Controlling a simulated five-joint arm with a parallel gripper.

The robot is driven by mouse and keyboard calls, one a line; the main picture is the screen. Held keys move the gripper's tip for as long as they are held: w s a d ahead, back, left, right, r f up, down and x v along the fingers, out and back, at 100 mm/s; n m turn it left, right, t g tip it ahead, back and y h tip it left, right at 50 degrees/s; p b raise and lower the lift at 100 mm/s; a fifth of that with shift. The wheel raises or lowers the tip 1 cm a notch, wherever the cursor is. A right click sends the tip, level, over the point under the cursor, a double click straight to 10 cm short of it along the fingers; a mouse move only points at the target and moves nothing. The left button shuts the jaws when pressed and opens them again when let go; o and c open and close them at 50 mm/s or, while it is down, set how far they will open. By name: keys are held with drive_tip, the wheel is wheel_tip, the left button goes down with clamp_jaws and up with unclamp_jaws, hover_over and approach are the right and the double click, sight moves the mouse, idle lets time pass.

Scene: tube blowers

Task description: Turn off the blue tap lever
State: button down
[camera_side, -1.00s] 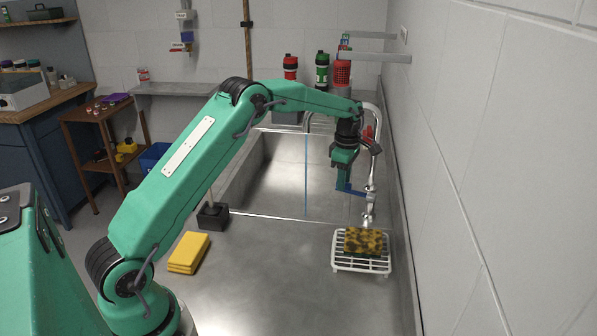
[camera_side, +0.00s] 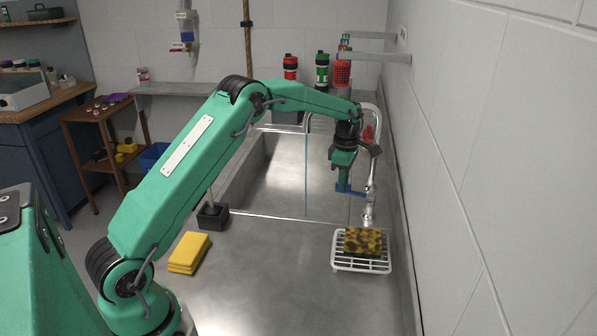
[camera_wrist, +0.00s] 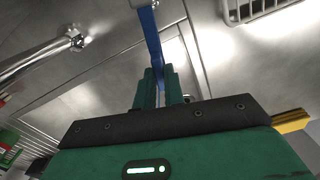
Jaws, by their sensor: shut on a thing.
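The blue tap lever (camera_side: 354,191) is on the white tap at the right side of the sink, in the side view. In the wrist view the lever (camera_wrist: 150,30) runs from the top edge down between my fingers. My gripper (camera_side: 341,184) points down over the lever's left end. In the wrist view my gripper (camera_wrist: 160,82) is shut on it. The tap's pale pipe (camera_side: 375,130) rises behind my wrist. A thin blue vertical line, like a water stream, (camera_side: 306,175) falls into the sink. The lever's joint with the tap is partly unclear.
A white rack (camera_side: 340,265) with a mottled yellow-black sponge (camera_side: 363,241) stands just in front of the tap. The wall (camera_side: 480,150) is close on the right. Yellow cloths (camera_side: 190,251) lie on the counter at left. The counter between the cloths and the rack is clear.

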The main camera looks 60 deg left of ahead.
drive_tip(key=shift+s+d+n, duration=0.6)
drive_tip(key=shift+s+n, duration=0.2)
drive_tip(key=shift+n, duration=0.5)
drive_tip(key=c, duration=1.5)
unclamp_jaws()
drive_tip(key=shift+r, duration=0.15)
wheel_tip(320, 180, up, 8)
drive_tip(key=shift+f, duration=0.2)
